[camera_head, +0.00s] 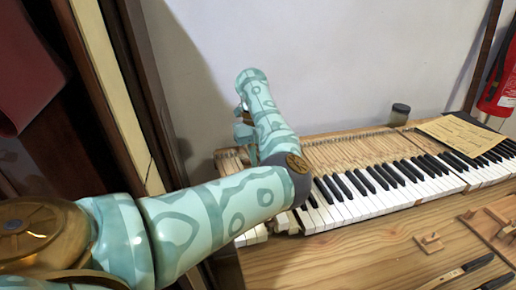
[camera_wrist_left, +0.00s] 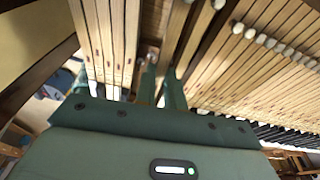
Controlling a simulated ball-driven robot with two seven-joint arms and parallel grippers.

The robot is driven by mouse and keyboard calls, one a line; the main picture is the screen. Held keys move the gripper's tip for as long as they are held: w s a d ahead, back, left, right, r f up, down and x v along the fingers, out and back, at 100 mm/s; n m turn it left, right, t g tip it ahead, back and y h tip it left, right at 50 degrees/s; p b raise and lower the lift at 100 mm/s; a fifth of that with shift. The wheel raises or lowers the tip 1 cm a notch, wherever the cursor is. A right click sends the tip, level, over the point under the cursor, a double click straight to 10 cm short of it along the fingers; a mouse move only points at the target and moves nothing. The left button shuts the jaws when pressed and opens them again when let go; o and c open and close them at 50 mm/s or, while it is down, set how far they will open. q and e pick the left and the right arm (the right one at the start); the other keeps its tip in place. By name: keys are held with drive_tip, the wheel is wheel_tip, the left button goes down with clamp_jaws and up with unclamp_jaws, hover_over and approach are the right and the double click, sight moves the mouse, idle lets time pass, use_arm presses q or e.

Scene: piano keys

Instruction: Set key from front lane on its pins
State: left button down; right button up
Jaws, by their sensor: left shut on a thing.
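My left gripper (camera_wrist_left: 161,82) is over the wooden key levers at the left end of the piano keyboard. In the wrist view its two green fingers are close together, shut on a narrow wooden key (camera_wrist_left: 160,92) that is mostly hidden between them. Long pale key levers (camera_wrist_left: 104,40) lie on the left side of the fingers, and more (camera_wrist_left: 235,65) lie on the right. In the head view my patterned arm hides the fingertips and the held key. Pins under the key cannot be made out. My right gripper is not in view.
The white and black keys (camera_head: 390,188) run to the right. The wooden bench (camera_head: 340,255) in front has small wooden blocks (camera_head: 430,243) and dark-handled tools (camera_head: 470,266). A jar (camera_head: 399,114) and a paper sheet (camera_head: 462,134) sit behind. A wall stands close at the back.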

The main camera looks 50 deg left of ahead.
use_arm(q)
drive_tip(key=shift+f, duration=0.65)
idle(0.3)
drive_tip(key=c, duration=1.8)
unclamp_jaws()
drive_tip(key=shift+r, duration=0.15)
drive_tip(key=shift+d+p+v, duration=0.2)
drive_tip(key=shift+p+v, duration=0.4)
drive_tip(key=shift+v, duration=0.4)
drive_tip(key=shift+s+r, duration=0.1)
